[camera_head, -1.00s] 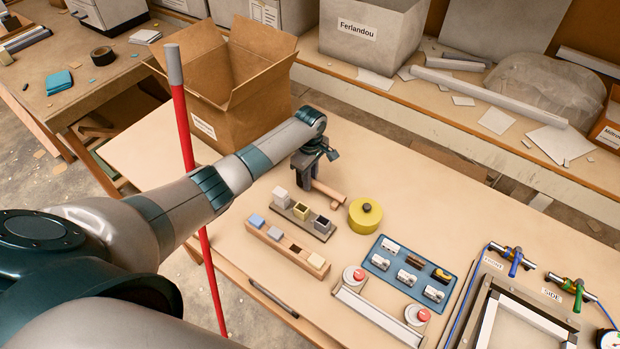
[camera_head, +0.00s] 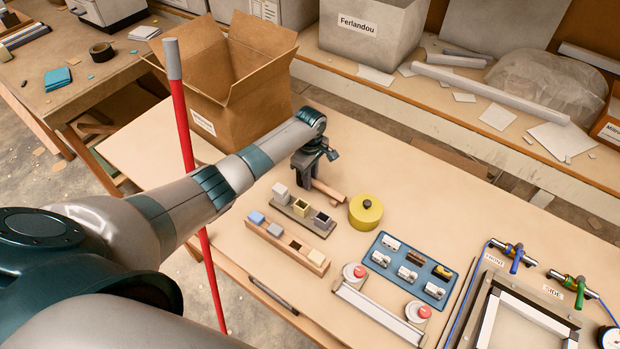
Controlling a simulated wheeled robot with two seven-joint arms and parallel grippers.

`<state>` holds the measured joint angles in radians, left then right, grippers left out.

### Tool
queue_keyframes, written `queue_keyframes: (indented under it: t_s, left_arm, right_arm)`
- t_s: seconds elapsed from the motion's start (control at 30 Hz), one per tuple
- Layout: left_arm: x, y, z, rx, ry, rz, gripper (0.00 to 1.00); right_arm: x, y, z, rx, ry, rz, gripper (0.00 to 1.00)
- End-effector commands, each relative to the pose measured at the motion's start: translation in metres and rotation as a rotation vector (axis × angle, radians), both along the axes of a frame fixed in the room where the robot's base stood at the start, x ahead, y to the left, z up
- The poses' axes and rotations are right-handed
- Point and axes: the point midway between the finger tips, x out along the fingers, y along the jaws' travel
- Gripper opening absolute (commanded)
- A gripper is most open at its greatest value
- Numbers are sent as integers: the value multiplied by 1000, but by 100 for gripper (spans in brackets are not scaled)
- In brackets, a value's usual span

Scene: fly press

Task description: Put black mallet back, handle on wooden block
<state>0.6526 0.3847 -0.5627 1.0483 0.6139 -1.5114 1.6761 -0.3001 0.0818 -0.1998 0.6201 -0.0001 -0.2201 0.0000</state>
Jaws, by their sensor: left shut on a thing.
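My left gripper (camera_head: 309,172) points down at the back of the worktable, behind the racks. It is shut on the black mallet, whose dark head cannot be told apart from the dark gripper fingers at this size. A light wooden piece, the mallet's handle (camera_head: 324,188), sticks out from beside the fingers towards the lower right. Its far end is at a small wooden block (camera_head: 338,198) near the yellow round tin; whether it rests on the block or only touches it I cannot tell. My right gripper is not in view.
The yellow tin (camera_head: 365,212) stands close to the right of the handle. Small racks with coloured cubes (camera_head: 287,248) are in front. A blue tray (camera_head: 384,275) with small parts lies to the right. An open cardboard box (camera_head: 246,110) stands behind my left arm.

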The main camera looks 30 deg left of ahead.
Motion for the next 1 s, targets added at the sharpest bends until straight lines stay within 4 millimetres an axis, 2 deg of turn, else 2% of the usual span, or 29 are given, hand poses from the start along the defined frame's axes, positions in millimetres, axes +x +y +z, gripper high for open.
queue_keyframes:
  t_s: [0.23,0.27,0.3,0.33,0.53,0.57,0.8,1.0]
  left_arm:
    - [0,0,1,0,-1,0,0]
    - [0,0,1,0,-1,0,25]
    - [0,0,1,0,-1,0,35]
    - [0,0,1,0,-1,0,40]
    - [0,0,0,0,-1,0,40]
    - [0,0,0,0,0,0,45]
    - [0,0,0,0,0,0,100]
    - [-1,0,-1,1,4,0,100]
  right_arm:
    - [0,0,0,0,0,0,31]
    - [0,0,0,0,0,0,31]
    - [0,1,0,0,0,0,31]
    - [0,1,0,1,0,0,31]
    - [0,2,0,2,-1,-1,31]
    - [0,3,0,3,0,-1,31]
    - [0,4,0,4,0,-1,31]
    - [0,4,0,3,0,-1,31]
